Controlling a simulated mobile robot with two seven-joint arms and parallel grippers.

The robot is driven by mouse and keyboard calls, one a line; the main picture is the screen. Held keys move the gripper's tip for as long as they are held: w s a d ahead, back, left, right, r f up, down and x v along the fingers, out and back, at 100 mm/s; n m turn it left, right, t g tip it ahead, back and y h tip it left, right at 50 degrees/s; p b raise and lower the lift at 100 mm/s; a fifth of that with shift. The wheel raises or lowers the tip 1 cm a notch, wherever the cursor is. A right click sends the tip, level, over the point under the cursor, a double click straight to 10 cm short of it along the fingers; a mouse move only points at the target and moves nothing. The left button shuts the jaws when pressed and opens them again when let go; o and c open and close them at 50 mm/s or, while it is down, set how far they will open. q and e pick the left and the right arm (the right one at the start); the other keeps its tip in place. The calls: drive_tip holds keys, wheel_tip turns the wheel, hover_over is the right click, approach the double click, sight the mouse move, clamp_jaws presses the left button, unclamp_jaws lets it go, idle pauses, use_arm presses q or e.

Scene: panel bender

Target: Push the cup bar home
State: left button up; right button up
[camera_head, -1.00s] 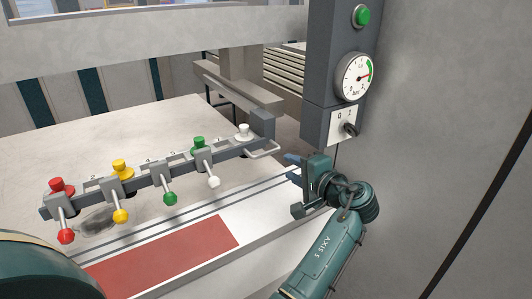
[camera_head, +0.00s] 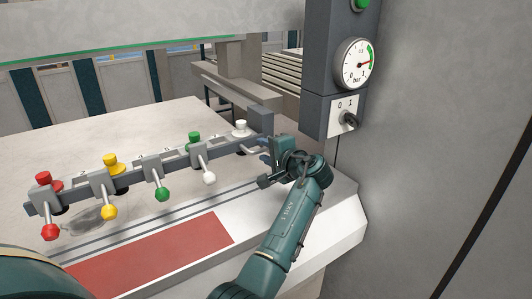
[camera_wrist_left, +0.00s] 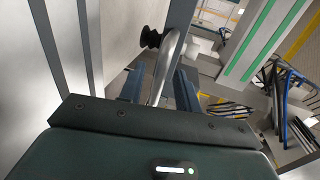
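The cup bar (camera_head: 130,181), a dark rail with clamps and red, yellow, green and white knobs, lies aslant over the pale table at left. Its bent metal handle (camera_head: 254,149) is at its right end. My left gripper (camera_head: 264,169) is at this handle, its fingers apart. In the left wrist view the handle (camera_wrist_left: 167,62) runs down between the blue fingers (camera_wrist_left: 160,87), with a black cup (camera_wrist_left: 151,37) beyond. I cannot tell whether the fingers touch the handle. My right gripper is not in view.
A grey post with a pressure gauge (camera_head: 356,64) and a 0/1 switch (camera_head: 349,120) stands right of the bar. A red strip (camera_head: 150,257) lies along the table's front. A grey wall (camera_head: 450,120) closes off the right side. A beam (camera_head: 150,30) crosses above.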

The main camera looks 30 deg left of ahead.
sight(254, 143)
use_arm(q)
clamp_jaws()
idle(0.4)
drive_tip(key=x, duration=0.2)
drive_tip(key=r+x, duration=0.1)
drive_tip(key=x, duration=0.1)
drive_tip(key=shift+w+a+f+b, duration=0.15)
drive_tip(key=shift+a+b, duration=0.15)
drive_tip(key=shift+b, duration=0.05)
unclamp_jaws()
drive_tip(key=shift+d, duration=0.1)
drive_tip(key=b+v, duration=0.1)
drive_tip(key=v, duration=1.2)
